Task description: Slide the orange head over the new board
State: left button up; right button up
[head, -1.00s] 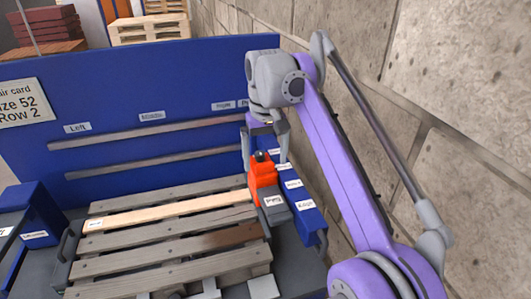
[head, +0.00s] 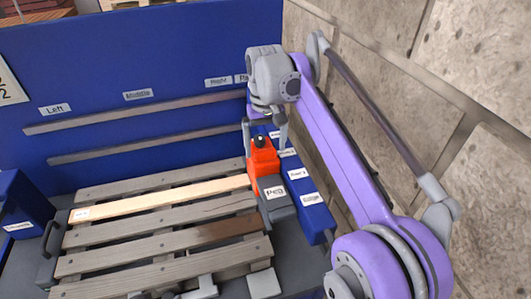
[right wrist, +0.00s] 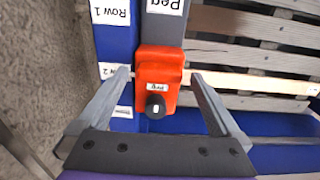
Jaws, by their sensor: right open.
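In the right wrist view the orange head (right wrist: 159,75) lies between the fingers. The new board (head: 160,197) is the pale plank across the pallet among grey ones; its right end is close beside the head. My right gripper (head: 264,127) is open, its fingers on either side of the head's far end; in the right wrist view my right gripper (right wrist: 162,85) shows gaps on both sides. My left gripper is not in view.
A grey block labelled Peg (head: 276,196) adjoins the orange head on its near side. A stone wall (head: 470,70) rises close on the right. Blue and grey fixtures (head: 20,215) flank the pallet's left.

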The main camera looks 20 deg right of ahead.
aim_at(262, 162)
jog(key=shift+f, duration=1.1)
grip_shut()
